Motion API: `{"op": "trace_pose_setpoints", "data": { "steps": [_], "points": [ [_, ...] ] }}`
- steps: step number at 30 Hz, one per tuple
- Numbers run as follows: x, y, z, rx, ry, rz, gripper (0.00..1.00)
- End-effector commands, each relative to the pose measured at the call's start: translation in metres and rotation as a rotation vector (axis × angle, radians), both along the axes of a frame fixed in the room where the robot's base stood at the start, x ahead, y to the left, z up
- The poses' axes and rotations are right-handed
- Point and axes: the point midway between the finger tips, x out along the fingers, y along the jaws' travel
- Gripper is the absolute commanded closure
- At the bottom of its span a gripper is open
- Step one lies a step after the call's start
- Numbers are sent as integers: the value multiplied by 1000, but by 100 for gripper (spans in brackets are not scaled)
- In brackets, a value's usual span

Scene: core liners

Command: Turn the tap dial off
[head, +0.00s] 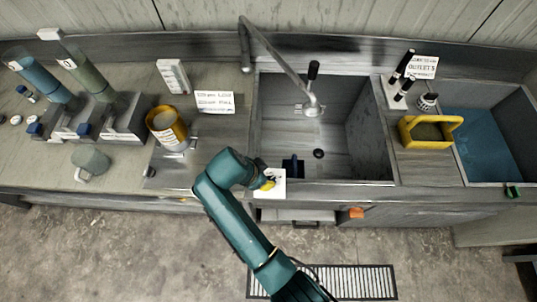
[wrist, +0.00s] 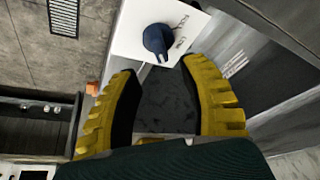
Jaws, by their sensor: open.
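The tap dial (wrist: 157,40) is a dark blue round knob on a white plate (wrist: 128,37) with small black lettering that I cannot read for sure. In the head view the white plate (head: 272,192) sits at the front edge of the sink counter, with the dial mostly hidden by my gripper. My gripper (wrist: 160,68) has two yellow ridged fingers, spread apart with nothing between them. The dial lies just beyond the fingertips, apart from them as far as I can see. In the head view my gripper (head: 268,184) is over the plate.
The metal sink (head: 300,150) with a tall curved faucet (head: 275,50) lies behind the plate. A yellow carrier (head: 430,132) stands to the right. A yellow-banded cup (head: 166,127), a grey mug (head: 90,162) and tilted cylinders stand to the left. The floor in front is mostly clear.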

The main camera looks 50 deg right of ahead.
Motion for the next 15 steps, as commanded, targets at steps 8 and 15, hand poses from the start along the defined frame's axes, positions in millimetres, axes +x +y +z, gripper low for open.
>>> {"op": "trace_pose_setpoints", "data": {
  "steps": [8, 15],
  "points": [
    [4, 18, 42, 0, 1, 2, 56],
    [4, 19, 45, 1, 2, 0, 56]
  ]
}}
